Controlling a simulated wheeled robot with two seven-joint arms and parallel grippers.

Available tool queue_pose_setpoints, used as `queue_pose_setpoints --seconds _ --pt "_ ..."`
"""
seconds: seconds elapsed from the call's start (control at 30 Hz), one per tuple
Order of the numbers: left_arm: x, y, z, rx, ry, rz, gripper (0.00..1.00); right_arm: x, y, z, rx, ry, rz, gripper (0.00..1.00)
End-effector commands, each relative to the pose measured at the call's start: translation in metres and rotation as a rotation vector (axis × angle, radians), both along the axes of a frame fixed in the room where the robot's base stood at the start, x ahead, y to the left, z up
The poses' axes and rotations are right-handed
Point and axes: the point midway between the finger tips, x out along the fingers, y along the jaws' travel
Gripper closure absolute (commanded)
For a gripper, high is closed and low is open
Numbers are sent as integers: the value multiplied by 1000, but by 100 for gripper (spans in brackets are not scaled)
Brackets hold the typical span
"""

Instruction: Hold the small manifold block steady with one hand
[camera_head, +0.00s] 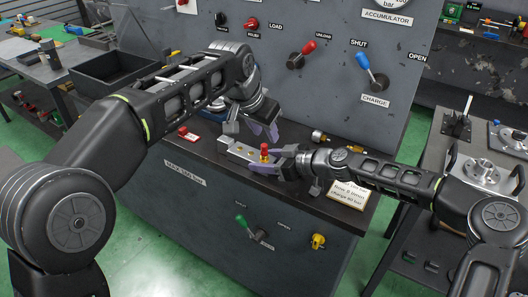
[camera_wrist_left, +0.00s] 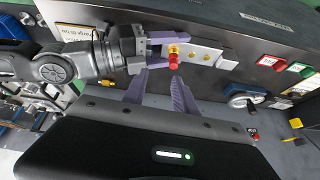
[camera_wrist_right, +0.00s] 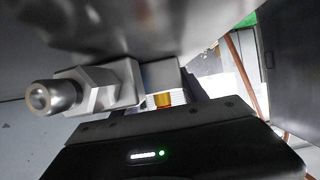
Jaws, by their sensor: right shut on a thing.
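The small manifold block (camera_head: 238,150) is a pale metal block on the dark ledge, with a red-capped brass fitting (camera_head: 264,148) at its right end. My right gripper (camera_head: 277,161) is shut on that end, its purple fingers on either side. The block also shows in the left wrist view (camera_wrist_left: 203,53), with the right fingers along it. My left gripper (camera_head: 263,132) is above and behind the block, open and empty; its spread fingers (camera_wrist_left: 157,98) show apart from the block. In the right wrist view, close metal parts hide most of the held end.
The upright panel behind has a red-handled lever (camera_head: 302,53) and a blue-handled charge lever (camera_head: 371,74). A green-handled valve (camera_head: 245,225) is on the front face.

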Motion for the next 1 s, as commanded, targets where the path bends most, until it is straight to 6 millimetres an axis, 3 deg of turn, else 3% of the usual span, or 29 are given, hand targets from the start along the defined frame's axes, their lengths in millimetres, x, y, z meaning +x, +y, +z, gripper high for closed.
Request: queue_pose_setpoints --seconds 0.03,0.17,0.5,1.0 --pt "-6 -13 -4 27 -5 18 66 0 0 0 0 0 0 100" --pt "-6 -16 -11 45 -11 177 66 0 0 0 0 0 0 100" --pt "6 2 -13 -40 -20 555 66 0 0 0 0 0 0 100" --pt "8 2 -17 -51 -14 574 66 0 0 0 0 0 1 100"
